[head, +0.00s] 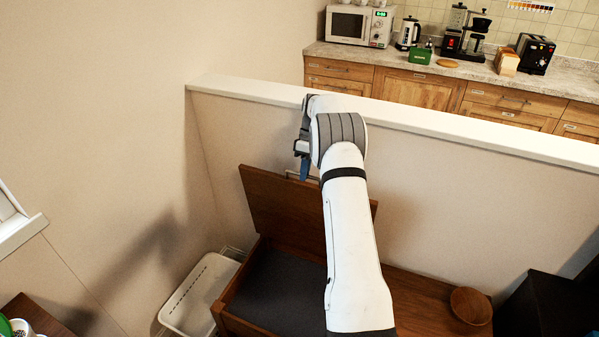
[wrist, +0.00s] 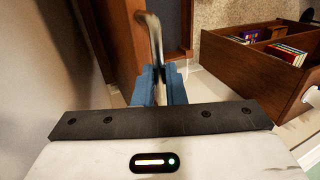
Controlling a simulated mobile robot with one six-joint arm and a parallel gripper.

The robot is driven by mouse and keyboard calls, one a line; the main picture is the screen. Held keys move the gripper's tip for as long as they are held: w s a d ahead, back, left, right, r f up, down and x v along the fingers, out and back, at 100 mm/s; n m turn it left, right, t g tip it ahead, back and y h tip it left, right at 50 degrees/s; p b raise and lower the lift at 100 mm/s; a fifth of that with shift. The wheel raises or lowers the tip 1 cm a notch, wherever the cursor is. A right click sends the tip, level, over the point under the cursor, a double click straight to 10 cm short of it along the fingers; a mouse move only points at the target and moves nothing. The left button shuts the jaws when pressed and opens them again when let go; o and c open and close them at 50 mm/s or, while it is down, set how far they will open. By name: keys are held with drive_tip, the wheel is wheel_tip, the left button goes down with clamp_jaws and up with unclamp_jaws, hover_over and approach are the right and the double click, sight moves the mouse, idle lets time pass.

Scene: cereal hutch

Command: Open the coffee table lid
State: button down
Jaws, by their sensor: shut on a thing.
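The brown wooden lid (head: 272,208) of the coffee table stands steeply raised in front of the low wall, in the head view. Below it the table's compartment (head: 275,295) shows a dark grey floor. My gripper (head: 304,168) is at the lid's upper edge, partly hidden by my arm. In the wrist view, my gripper's blue fingers (wrist: 160,88) are shut on the metal lid handle (wrist: 153,38), and the brown lid (wrist: 118,40) is beyond them. My arm hides the middle right of the lid and part of the compartment.
A low wall (head: 430,135) stands behind the table. A white basket (head: 200,292) is on the left. A wooden bowl (head: 471,305) rests on the tabletop (head: 430,300) at right, near a black object (head: 545,308). An open wooden unit (wrist: 245,75) with books shows in the wrist view.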

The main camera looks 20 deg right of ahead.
drive_tip(key=shift+s+f, duration=0.15)
drive_tip(key=shift+f, duration=0.45)
drive_tip(key=c, duration=1.9)
unclamp_jaws()
drive_tip(key=shift+c, duration=0.2)
drive_tip(key=o, duration=0.3)
drive_tip(key=shift+w+d+f, duration=0.1)
drive_tip(key=shift+w, duration=0.15)
drive_tip(key=shift+o, duration=0.7)
drive_tip(key=shift+r, duration=0.2)
drive_tip(key=shift+r, duration=0.15)
